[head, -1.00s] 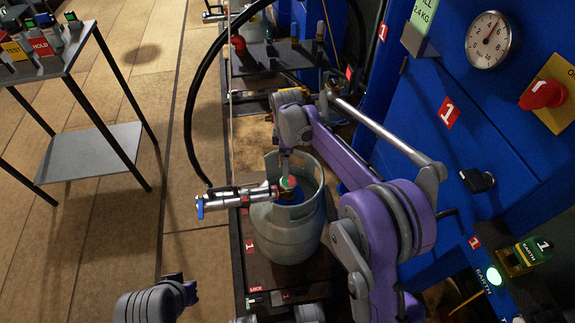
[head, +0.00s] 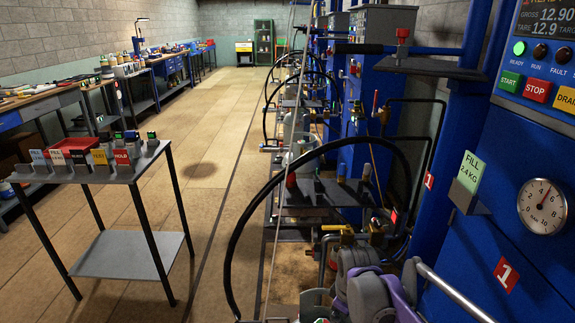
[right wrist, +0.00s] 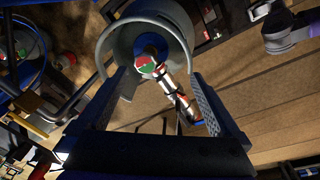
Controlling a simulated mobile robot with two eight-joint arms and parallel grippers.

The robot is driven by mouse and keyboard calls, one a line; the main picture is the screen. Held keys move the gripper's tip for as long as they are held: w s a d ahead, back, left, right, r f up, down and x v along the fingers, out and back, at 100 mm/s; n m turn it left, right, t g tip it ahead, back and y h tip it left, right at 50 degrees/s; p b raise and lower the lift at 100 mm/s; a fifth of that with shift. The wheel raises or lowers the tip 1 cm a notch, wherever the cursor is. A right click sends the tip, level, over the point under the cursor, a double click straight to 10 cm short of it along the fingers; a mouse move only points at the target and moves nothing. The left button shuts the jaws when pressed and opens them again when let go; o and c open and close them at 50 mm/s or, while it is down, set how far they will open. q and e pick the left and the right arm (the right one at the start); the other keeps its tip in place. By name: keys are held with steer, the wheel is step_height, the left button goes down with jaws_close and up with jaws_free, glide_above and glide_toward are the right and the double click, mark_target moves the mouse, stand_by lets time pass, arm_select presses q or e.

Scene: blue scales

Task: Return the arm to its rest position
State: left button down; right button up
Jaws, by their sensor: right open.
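In the right wrist view my right gripper (right wrist: 160,75) is open, its two fingers apart with nothing clamped between them. Beyond the fingers is a grey gas cylinder (right wrist: 106,52) with a round collar. A red and green cap (right wrist: 146,66) sits on its blue valve, and a silver and red filling connector (right wrist: 173,92) runs out from the valve. In the head view my purple right arm (head: 375,295) is at the bottom edge and its gripper does not show. Part of the cylinder's collar (head: 312,300) shows beside it. My left gripper is not seen.
A blue machine panel with a pressure gauge (head: 543,207) stands close at the right. A small metal table (head: 125,255) with label cards stands at the left. The wooden floor between is clear.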

steer(key=s+d+f+m+t, duration=0.15)
steer(key=s+m, duration=0.35)
steer(key=s, duration=0.7)
steer(key=s+d+f+m+t, duration=0.15)
steer(key=s+m, duration=0.35)
steer(key=s, duration=0.8)
arm_select(q)
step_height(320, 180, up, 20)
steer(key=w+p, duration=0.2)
steer(key=p, duration=1.6)
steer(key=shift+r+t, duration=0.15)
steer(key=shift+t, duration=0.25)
arm_select(e)
step_height(320, 180, up, 21)
steer(key=w+t, duration=0.1)
steer(key=w, duration=0.1)
steer(key=shift+d+f, duration=0.2)
steer(key=shift+d, duration=0.25)
